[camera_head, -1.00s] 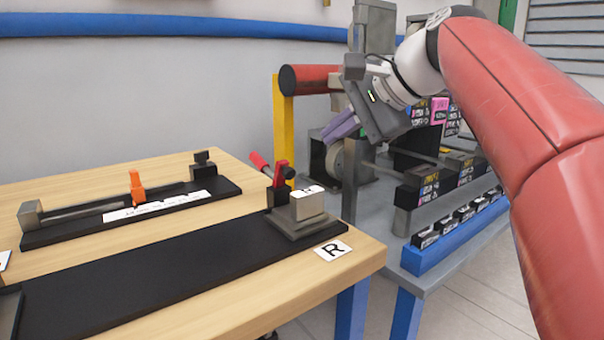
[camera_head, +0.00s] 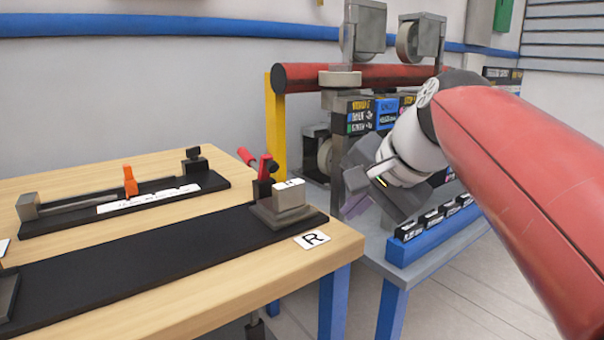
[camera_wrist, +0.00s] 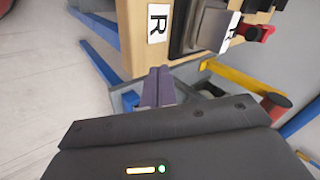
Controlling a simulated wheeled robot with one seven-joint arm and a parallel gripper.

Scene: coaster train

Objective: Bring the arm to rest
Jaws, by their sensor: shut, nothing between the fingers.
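My gripper (camera_head: 356,200) hangs in front of the grey machine bench, just right of the wooden table. Its purple-grey fingers point down and to the left. In the wrist view the two fingers (camera_wrist: 157,88) lie side by side, shut with nothing between them. My red and white arm reaches in from the right side of the head view. The fingers appear apart from the table and the bench, though the exact gap is hard to tell.
The wooden table (camera_head: 290,255) carries a black plate (camera_head: 150,270), a grey clamp block (camera_head: 285,212) and an orange-pegged fixture (camera_head: 130,183). The grey bench (camera_head: 455,245) has a blue rail (camera_head: 440,237), a red roller (camera_head: 400,75) and a yellow post (camera_head: 275,130). Floor at right is clear.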

